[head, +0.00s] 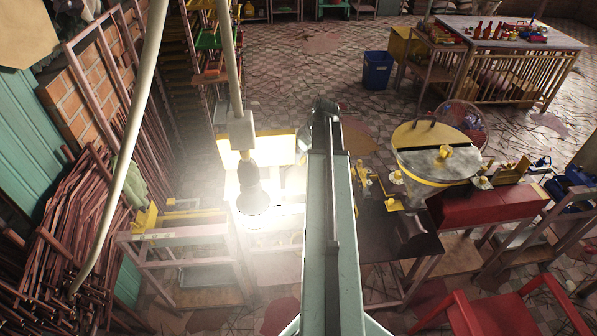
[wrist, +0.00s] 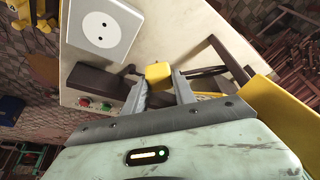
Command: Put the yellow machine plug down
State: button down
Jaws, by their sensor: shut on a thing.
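A pale square wall-type socket (wrist: 105,28) with a round face and two holes sits on the panel, up and left of the plug. In the head view my arm hides the gripper and the plug.
Red and green buttons (wrist: 96,104) sit left of my fingers, and a yellow panel edge (wrist: 262,110) lies to the right. In the head view a glaring lamp (head: 255,203) hangs left of my arm. A cluttered workbench with a red box (head: 485,208) stands to the right.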

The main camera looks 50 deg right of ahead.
aim_at(301, 163)
jog(key=shift+f+b, duration=2.3)
jog(key=shift+b, duration=0.05)
jog(key=c, duration=1)
grip_release()
jog(key=shift+r+p, duration=0.3)
jog(key=p+v, duration=1.1)
jog(key=v, duration=0.1)
jog(key=shift+r+p, duration=0.35)
